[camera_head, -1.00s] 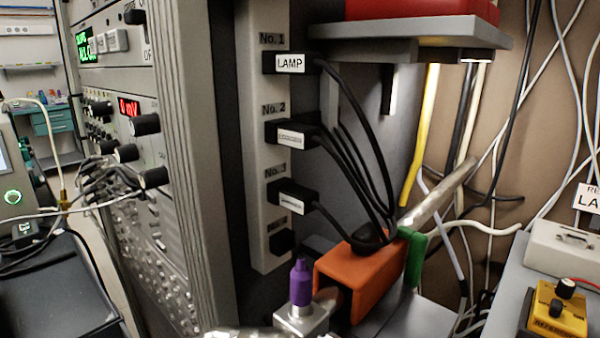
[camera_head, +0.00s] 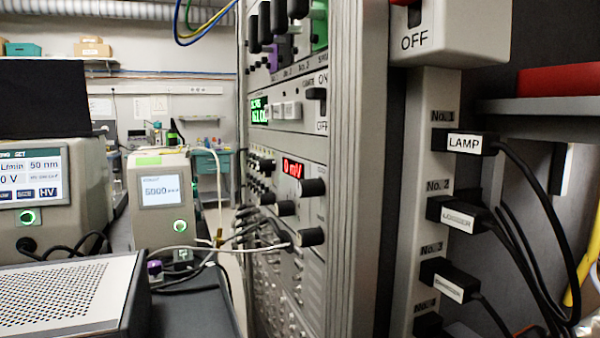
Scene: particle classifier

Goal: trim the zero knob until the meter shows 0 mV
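The meter (camera_head: 293,168) is a small red-lit display on the rack's front, seen at a steep slant; it appears to read 0 mV. A black knob (camera_head: 313,187) sits just below and right of it. Another black knob (camera_head: 285,208) is lower left, and a third black knob (camera_head: 311,236) is lower still. Their labels are too small to read, so I cannot tell which is the zero knob. Neither of my grippers shows in this view, and nothing is seen touching the knobs.
Cables (camera_head: 240,232) hang in front of the lower rack panel. A power strip (camera_head: 405,210) with black plugs stands at right. A perforated grey box (camera_head: 65,295) is at front left. An instrument with a 5000 display (camera_head: 160,191) stands behind it.

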